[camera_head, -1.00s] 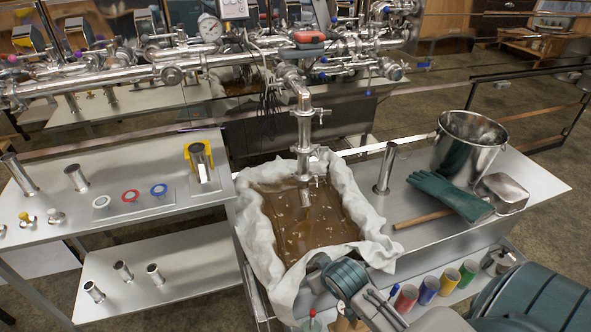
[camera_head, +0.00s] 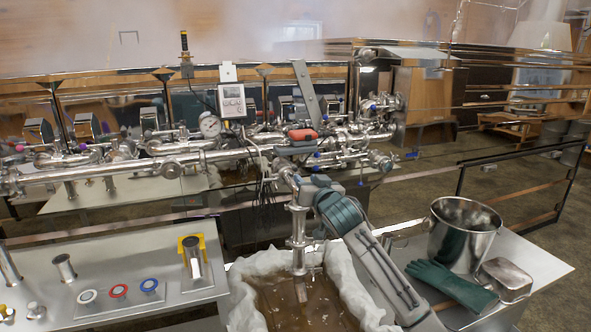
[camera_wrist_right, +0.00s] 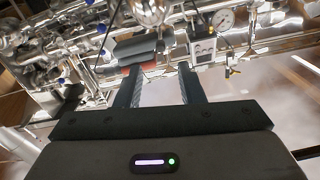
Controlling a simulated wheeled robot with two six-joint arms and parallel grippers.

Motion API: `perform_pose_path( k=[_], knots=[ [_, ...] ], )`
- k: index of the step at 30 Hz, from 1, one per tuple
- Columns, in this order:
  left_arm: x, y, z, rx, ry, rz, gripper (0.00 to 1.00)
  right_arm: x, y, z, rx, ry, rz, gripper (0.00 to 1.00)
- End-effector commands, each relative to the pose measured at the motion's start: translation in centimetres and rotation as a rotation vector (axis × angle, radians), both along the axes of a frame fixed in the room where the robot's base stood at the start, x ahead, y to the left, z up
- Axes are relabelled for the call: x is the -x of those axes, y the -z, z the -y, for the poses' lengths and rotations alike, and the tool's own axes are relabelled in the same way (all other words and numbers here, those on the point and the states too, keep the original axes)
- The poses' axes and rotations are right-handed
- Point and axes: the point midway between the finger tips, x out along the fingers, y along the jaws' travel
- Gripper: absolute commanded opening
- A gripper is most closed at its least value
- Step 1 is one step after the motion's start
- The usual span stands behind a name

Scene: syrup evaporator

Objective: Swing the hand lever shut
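A flat grey bar (camera_head: 307,90) stands up, tilted, behind the steel pipework; it may be the hand lever, but I cannot be sure. A red-topped grey block (camera_head: 302,134) sits on the pipework just below it. A dark grey block (camera_wrist_right: 138,48) in the right wrist view may be the same part. My right gripper (camera_head: 296,180) is raised in front of the pipework, by the top of the vertical outlet pipe, below the red-topped block. The right wrist view shows its two fingers (camera_wrist_right: 160,74) apart with nothing held between them. My left gripper is out of view.
A controller box (camera_head: 232,101) and a round gauge (camera_head: 209,125) are on the pipework left of my gripper. Below is a cloth-lined tank (camera_head: 345,290) of brown liquid. A steel bucket (camera_head: 462,232) and green gloves (camera_head: 447,284) are on the right table.

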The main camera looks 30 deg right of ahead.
Motion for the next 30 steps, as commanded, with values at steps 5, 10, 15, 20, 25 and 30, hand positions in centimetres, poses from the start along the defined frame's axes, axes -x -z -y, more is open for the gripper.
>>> perform_pose_path(
  k=[5,10,15,20,25,30],
  knots=[
    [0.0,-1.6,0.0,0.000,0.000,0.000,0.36,-3.2,-0.4,0.7,-0.006,0.000,-0.002,0.35],
    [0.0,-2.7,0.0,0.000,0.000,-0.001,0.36,-6.1,-0.2,1.3,-0.005,-0.001,-0.003,0.35],
    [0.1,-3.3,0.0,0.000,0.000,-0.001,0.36,-8.1,-0.1,1.8,-0.003,-0.001,-0.002,0.35],
    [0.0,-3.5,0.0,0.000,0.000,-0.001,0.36,-8.9,0.0,2.0,0.000,-0.001,-0.003,0.35],
    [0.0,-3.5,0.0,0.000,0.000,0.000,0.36,-9.1,0.1,2.0,0.001,-0.001,-0.002,0.35],
    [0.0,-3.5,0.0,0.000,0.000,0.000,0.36,-9.0,0.1,2.0,0.002,-0.001,-0.002,0.27]
  ],
)
